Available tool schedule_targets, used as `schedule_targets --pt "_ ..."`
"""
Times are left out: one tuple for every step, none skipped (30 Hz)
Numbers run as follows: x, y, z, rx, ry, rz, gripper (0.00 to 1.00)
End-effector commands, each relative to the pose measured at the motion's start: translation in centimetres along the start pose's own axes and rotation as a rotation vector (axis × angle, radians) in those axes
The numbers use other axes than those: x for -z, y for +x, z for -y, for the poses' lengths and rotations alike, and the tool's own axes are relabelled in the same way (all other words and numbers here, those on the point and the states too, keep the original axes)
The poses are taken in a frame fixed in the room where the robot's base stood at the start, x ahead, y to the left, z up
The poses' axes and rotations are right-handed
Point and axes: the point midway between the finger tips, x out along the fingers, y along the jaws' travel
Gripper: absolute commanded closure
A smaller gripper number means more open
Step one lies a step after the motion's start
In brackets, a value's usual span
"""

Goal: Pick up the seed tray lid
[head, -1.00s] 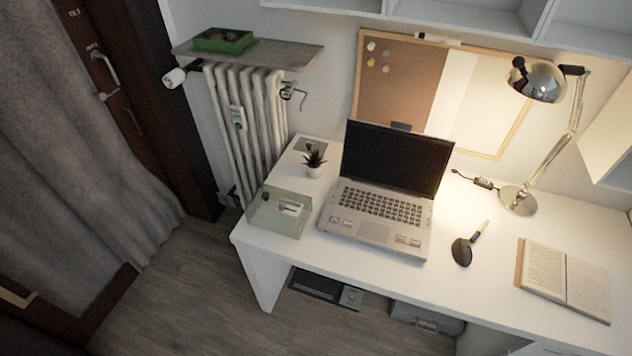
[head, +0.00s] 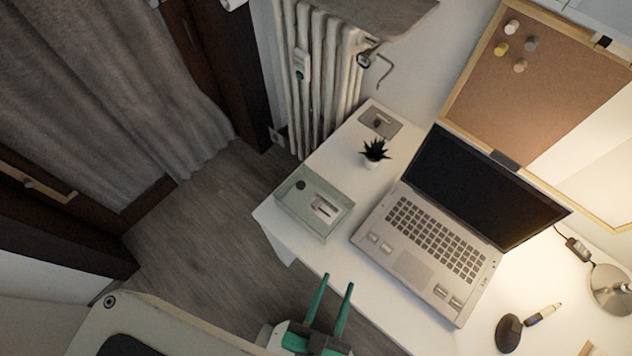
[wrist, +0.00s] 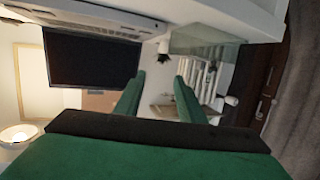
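A see-through pale green box shape (head: 291,214), which looks like the seed tray lid, sits at the desk's front left corner. A small white item and a dark round one show in or through it; I cannot tell which. In the wrist view the pale green shape (wrist: 205,43) is at the desk edge, beyond the fingertips. My gripper (head: 338,282) has green fingers, spread apart and empty, in front of the desk edge and to the right of the lid in the head view. The fingers also show apart in the wrist view (wrist: 160,78).
An open laptop (head: 425,245) stands right of the lid. A small potted plant (head: 374,153) and a flat grey plate (head: 380,122) are behind it. A radiator (head: 318,80) stands beyond the desk's left end. Floor (head: 190,225) is clear left of the desk.

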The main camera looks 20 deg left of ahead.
Motion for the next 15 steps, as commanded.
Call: schedule_targets --pt "-0.8 0.0 0.4 -0.014 0.0 0.027 0.64" --pt "-1.4 0.1 0.8 -0.026 -0.002 0.051 0.64" --pt "-2.3 0.1 1.4 -0.04 -0.004 0.087 0.64" --pt "-3.1 0.2 2.0 -0.051 -0.007 0.119 0.64" --pt "-4.0 0.2 2.6 -0.061 -0.01 0.153 0.64" --pt "-5.1 0.3 3.6 -0.075 -0.014 0.204 0.64" --pt "-6.0 0.4 4.4 -0.086 -0.017 0.244 0.64" --pt "-6.9 0.6 5.2 -0.096 -0.02 0.284 0.64" --pt "-7.9 0.7 6.3 -0.109 -0.023 0.338 0.64" --pt "-8.5 0.9 7.1 -0.117 -0.024 0.377 0.64" --pt "-9.1 1.0 7.9 -0.125 -0.026 0.415 0.64" --pt "-9.8 1.3 8.9 -0.135 -0.029 0.465 0.64" --pt "-10.3 1.4 9.6 -0.141 -0.029 0.503 0.64" --pt "-10.7 1.6 10.4 -0.147 -0.03 0.541 0.64" --pt "-11.1 2.0 11.3 -0.156 -0.031 0.589 0.64"
